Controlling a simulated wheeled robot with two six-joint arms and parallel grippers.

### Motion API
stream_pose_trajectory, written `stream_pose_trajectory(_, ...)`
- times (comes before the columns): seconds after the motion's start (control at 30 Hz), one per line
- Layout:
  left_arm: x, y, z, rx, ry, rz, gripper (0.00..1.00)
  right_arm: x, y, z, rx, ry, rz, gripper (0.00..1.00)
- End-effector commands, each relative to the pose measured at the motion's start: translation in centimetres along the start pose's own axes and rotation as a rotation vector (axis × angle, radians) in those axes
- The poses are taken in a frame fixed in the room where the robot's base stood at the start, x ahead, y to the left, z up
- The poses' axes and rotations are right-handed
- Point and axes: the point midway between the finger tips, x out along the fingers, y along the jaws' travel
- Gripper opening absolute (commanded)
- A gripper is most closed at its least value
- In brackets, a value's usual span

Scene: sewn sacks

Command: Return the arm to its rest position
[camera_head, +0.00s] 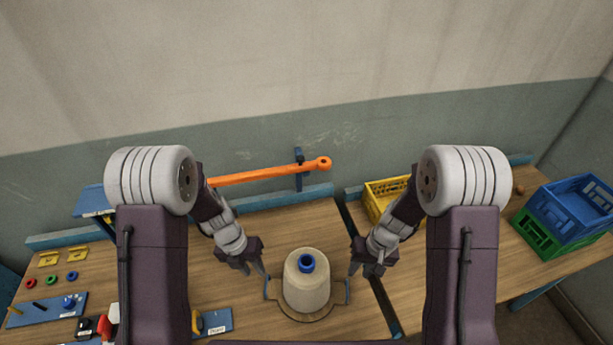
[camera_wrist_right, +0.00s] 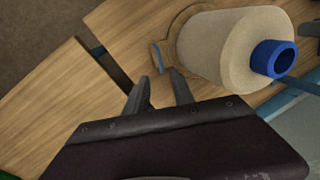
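My right gripper (camera_head: 360,269) is in the head view, to the right of a cream sack-like body (camera_head: 306,288) with a blue collar (camera_head: 306,262) on top. In the right wrist view my right gripper (camera_wrist_right: 160,92) has its two fingers apart with nothing between them. The cream body (camera_wrist_right: 212,48) stands beyond the fingertips there, apart from them. My left gripper (camera_head: 256,270) is at the left of the cream body, its fingers small and partly overlapping, seemingly beside it and not holding it. Both arms are bent, with the grippers low over the table.
The cream body stands on a round wooden base (camera_head: 277,308) with blue side posts. An orange bar (camera_head: 265,173) extends behind it. A yellow crate (camera_head: 376,201) is behind my right arm; blue (camera_head: 577,205) and green (camera_head: 545,231) crates are stacked far right. Small coloured parts lie left.

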Motion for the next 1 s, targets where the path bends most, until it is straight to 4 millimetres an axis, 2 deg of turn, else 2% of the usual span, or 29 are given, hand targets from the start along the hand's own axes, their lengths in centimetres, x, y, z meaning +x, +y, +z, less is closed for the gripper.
stream_pose_trajectory(0.1,0.4,0.0,0.0,0.001,0.000,0.000,0.30,0.4,0.0,0.0,-0.001,0.000,0.000,0.29)
stream_pose_trajectory(0.17,0.5,0.0,0.8,0.012,-0.031,0.003,0.30,0.6,-0.1,-0.8,-0.012,0.030,-0.001,0.29)
stream_pose_trajectory(0.23,-0.2,-0.3,1.8,0.036,-0.091,0.011,0.30,0.0,-0.6,-1.8,-0.037,0.090,-0.004,0.29)
stream_pose_trajectory(0.3,-1.1,-0.5,1.5,0.121,-0.139,0.035,0.30,-0.8,-0.7,-1.5,-0.102,0.140,0.010,0.29)
stream_pose_trajectory(0.43,-2.6,-0.4,-1.1,0.683,-0.147,0.128,0.30,-2.4,-0.4,0.8,-0.171,0.174,0.051,0.29)
stream_pose_trajectory(0.57,-3.0,0.0,-3.6,1.269,-0.089,0.209,0.30,-2.9,0.4,3.0,-0.186,0.175,0.089,0.29)
stream_pose_trajectory(0.7,-3.1,0.8,-6.3,1.956,0.039,0.256,0.30,-3.2,1.6,5.6,-0.172,0.152,0.133,0.29)
stream_pose_trajectory(0.8,-2.9,1.3,-8.0,2.403,0.148,0.230,0.30,-3.0,2.5,7.1,-0.142,0.117,0.159,0.29)
stream_pose_trajectory(0.9,-2.6,1.7,-8.7,2.738,0.224,0.196,0.30,-2.8,3.0,7.9,-0.110,0.096,0.174,0.29)
stream_pose_trajectory(1.0,-2.6,1.8,-8.7,2.937,0.261,0.180,0.30,-2.9,3.1,7.9,-0.077,0.096,0.177,0.29)
